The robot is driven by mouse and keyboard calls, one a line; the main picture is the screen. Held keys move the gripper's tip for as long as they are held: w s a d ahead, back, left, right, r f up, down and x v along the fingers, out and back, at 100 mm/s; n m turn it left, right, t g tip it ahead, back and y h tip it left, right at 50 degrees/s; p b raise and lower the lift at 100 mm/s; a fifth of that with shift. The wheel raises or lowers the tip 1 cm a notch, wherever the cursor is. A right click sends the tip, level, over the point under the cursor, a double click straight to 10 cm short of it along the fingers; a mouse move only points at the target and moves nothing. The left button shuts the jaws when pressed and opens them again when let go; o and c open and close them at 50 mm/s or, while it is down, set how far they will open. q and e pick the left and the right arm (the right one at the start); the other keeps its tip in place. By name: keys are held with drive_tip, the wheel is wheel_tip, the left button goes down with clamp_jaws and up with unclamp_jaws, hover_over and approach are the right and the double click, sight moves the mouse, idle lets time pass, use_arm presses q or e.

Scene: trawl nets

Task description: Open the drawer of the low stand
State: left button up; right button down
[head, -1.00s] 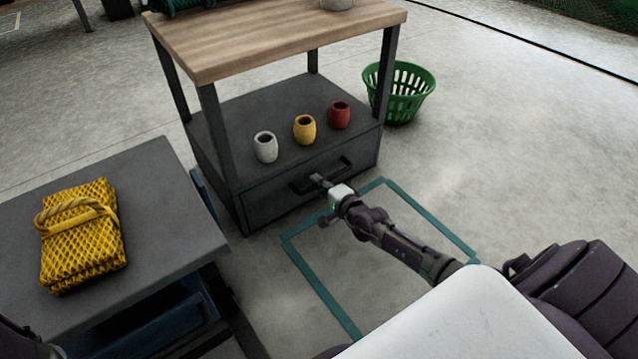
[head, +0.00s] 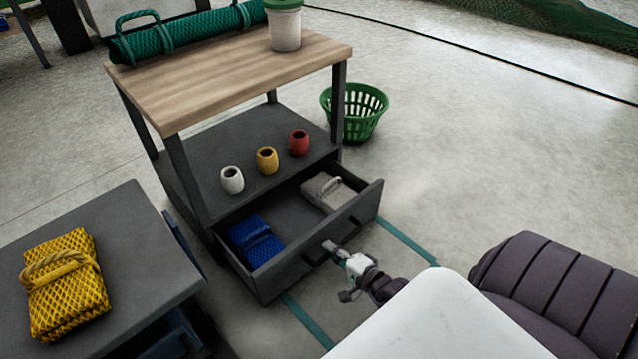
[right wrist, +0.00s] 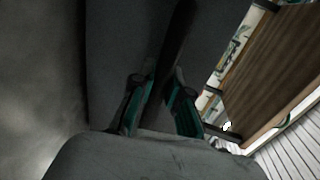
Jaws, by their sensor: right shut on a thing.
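The low stand has a wooden top (head: 230,62) and a dark lower shelf. Its dark drawer (head: 290,272) is pulled well out at the front. A folded blue net (head: 257,243) lies in the drawer's left part and a folded grey net (head: 327,191) in its right part. My right gripper (head: 332,248) is at the drawer front, shut on the dark bar handle (head: 316,254). The right wrist view shows the handle (right wrist: 172,55) running between the two fingers. My left gripper is not in view.
White, yellow and red pots (head: 267,160) stand on the stand's shelf. A rolled green net (head: 190,33) and a lidded bucket (head: 285,28) are on top. A green basket (head: 357,112) stands behind. A side table (head: 130,225) with a yellow net (head: 62,290) is at left.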

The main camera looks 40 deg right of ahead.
drive_tip(key=shift+f+p+v, duration=0.25)
drive_tip(key=shift+v, duration=0.95)
drive_tip(key=shift+f+p+v, duration=0.2)
drive_tip(key=shift+f+v, duration=0.05)
drive_tip(key=shift+v, duration=0.9)
drive_tip(key=shift+s, duration=0.1)
drive_tip(key=c, duration=1.1)
unclamp_jaws()
drive_tip(key=shift+c, duration=0.2)
drive_tip(key=shift+s, duration=0.1)
drive_tip(key=a+v, duration=0.1)
drive_tip(key=v, duration=1)
drive_tip(key=shift+s+d, duration=0.4)
drive_tip(key=shift+d, duration=0.05)
drive_tip(key=shift+r, duration=0.1)
